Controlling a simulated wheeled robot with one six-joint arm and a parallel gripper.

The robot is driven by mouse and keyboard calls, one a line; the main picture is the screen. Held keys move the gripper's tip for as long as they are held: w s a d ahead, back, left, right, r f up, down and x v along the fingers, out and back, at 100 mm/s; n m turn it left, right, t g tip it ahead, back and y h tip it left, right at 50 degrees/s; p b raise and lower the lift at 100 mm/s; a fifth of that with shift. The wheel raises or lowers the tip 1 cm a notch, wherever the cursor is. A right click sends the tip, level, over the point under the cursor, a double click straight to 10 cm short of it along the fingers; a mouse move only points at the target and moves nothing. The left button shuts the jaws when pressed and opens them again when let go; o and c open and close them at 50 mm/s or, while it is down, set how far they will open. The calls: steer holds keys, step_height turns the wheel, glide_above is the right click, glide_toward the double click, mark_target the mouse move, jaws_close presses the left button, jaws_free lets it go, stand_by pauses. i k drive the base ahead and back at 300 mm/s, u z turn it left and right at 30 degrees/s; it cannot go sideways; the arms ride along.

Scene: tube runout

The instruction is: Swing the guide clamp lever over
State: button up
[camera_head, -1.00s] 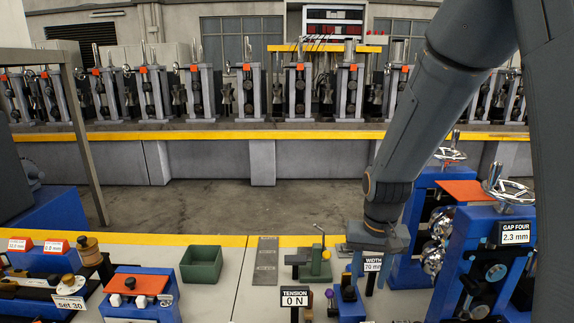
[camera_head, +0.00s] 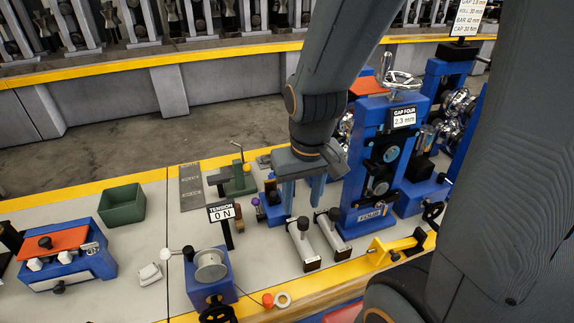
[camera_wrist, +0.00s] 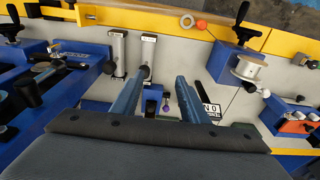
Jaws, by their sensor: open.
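My gripper (camera_head: 303,200) is open and empty, pointing down above the bench. Its two blue fingers also show apart in the wrist view (camera_wrist: 161,78). A small blue fixture with a dark upright part and a purple knob (camera_head: 259,205) stands just left of the fingers. In the wrist view the purple knob (camera_wrist: 167,97) shows between the fingers. A green clamp-like fixture (camera_head: 240,178) with a thin raised lever (camera_head: 238,148) stands farther left and back. I cannot tell which of these carries the guide clamp lever. Neither is seen touching my gripper.
Two grey bars with black ends (camera_head: 303,243) lie in front of my gripper. The tall blue GAP FOUR stand (camera_head: 383,150) is close on the right. A TENSION sign (camera_head: 221,211) and blue spool unit (camera_head: 209,275) stand left. A green bin (camera_head: 122,206) is farther left.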

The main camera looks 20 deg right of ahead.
mark_target(256, 202)
steer(key=k, duration=1)
steer(key=z, duration=0.95)
steer(key=i, duration=0.6)
steer(key=u, duration=0.95)
